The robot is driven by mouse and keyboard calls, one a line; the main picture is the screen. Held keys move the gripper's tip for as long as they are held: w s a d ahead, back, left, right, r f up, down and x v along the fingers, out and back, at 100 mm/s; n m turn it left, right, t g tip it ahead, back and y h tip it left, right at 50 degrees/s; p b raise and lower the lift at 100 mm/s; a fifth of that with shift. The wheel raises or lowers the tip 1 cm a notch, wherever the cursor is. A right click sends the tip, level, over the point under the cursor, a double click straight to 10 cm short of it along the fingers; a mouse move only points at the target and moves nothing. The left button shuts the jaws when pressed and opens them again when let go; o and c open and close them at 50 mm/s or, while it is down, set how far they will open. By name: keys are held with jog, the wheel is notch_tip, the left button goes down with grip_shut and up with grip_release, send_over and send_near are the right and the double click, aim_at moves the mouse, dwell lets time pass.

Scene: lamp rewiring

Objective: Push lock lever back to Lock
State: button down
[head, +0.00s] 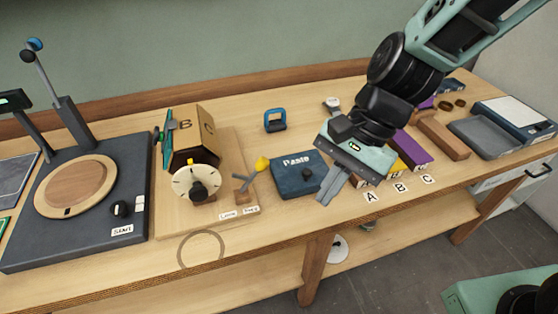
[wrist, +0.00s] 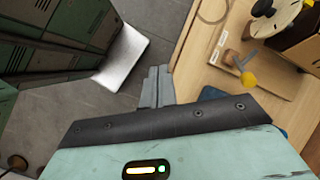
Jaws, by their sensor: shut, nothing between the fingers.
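The lock lever (head: 251,177) is a grey arm with a yellow tip on a small brown block. It stands at the right front of the wooden board that carries the dial box, and its yellow end tilts up and right. It also shows in the wrist view (wrist: 244,64) at the upper right. Two small white labels (head: 239,213) lie in front of it; their words are too small to read surely. My gripper (head: 324,199) is shut and empty, to the right of the lever and apart from it, by the front of the blue Paste box.
The blue Paste box (head: 298,176) stands between the lever and my gripper. The box with letters and a dial (head: 195,184) is just left of the lever. A turntable (head: 76,188) is farther left. Coloured boxes (head: 410,150) stand to the right of my gripper.

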jog(key=w+d+f+m+t+y, duration=0.1)
jog(key=w+f+m+y, duration=0.1)
jog(key=w+m, duration=0.4)
jog(key=w+d+f+m+t+y+p, duration=0.1)
jog(key=w+d+f+m+y, duration=0.1)
jog(key=w+m, duration=0.5)
jog(key=m, duration=0.3)
jog(key=shift+d+f+m+t, duration=0.15)
jog(key=shift+m+t, duration=0.25)
jog(key=p, duration=0.3)
send_near(252, 177)
notch_tip(252, 177, down, 3)
jog(key=shift+s, duration=0.1)
jog(key=shift+a, duration=0.3)
